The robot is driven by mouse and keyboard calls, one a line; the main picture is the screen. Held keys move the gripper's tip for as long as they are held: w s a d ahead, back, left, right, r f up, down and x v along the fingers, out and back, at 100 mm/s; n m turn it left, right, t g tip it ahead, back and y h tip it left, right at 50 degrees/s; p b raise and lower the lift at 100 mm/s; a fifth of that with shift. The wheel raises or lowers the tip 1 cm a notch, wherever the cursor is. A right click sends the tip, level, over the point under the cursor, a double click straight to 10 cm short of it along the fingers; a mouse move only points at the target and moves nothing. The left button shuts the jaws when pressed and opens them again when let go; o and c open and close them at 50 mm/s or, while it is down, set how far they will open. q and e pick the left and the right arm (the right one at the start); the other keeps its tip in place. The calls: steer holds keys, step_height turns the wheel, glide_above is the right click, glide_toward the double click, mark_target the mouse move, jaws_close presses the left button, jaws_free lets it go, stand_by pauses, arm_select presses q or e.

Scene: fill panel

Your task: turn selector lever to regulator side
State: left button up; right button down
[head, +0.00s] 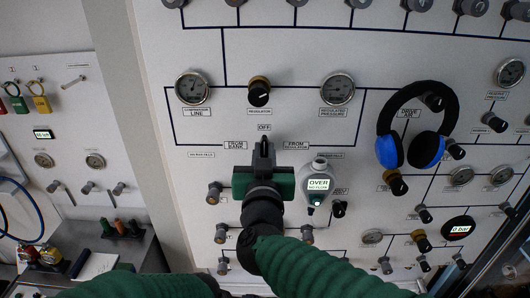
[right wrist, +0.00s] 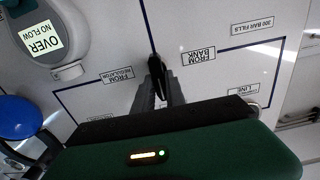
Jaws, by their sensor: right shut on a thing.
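The black selector lever (head: 264,146) is on the white panel, below the OFF label (head: 264,127) and between the FROM BANK label (head: 235,145) and the FROM REGULATOR label (head: 296,145). It points up toward OFF. My right gripper (head: 264,158) is in front of it, shut on it. In the right wrist view the fingers (right wrist: 158,90) close around the dark lever (right wrist: 154,63); that view is turned upside down. The gripper body hides the lower part of the lever. My left arm's green sleeve shows at the bottom left; its gripper is not in view.
A flow meter reading OVER NO FLOW (head: 318,186) hangs close right of my right gripper. Blue and black headphones (head: 424,150) hang farther right. Several knobs and gauges stick out around, including the regulator knob (head: 259,92) above. The panel right around the labels is flat.

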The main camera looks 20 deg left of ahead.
steer(key=shift+m, duration=0.3)
steer(key=shift+m+b, duration=0.3)
steer(key=m, duration=0.1)
steer(key=m+b, duration=0.2)
steer(key=shift+w+d+f+m, duration=0.1)
steer(key=shift+d+f+m, duration=0.15)
steer(key=shift+m, duration=0.15)
steer(key=shift+w+d+f+m+b, duration=0.1)
steer(key=shift+f+m+b, duration=0.1)
steer(key=shift+m+b, duration=1.55)
steer(key=shift+d+f+m+b, duration=0.2)
steer(key=shift+m+b, duration=0.75)
steer(key=shift+m, duration=1.55)
steer(key=shift+w+d+f+m+b, duration=0.1)
steer(key=shift+f+m+b, duration=0.15)
steer(key=shift+m+b, duration=1.5)
steer(key=shift+m+p, duration=0.35)
steer(key=shift+m, duration=0.25)
steer(key=c, duration=1.5)
jaws_free()
steer(key=shift+s, duration=0.1)
steer(key=shift+c, duration=0.2)
steer(key=shift+o, duration=0.8)
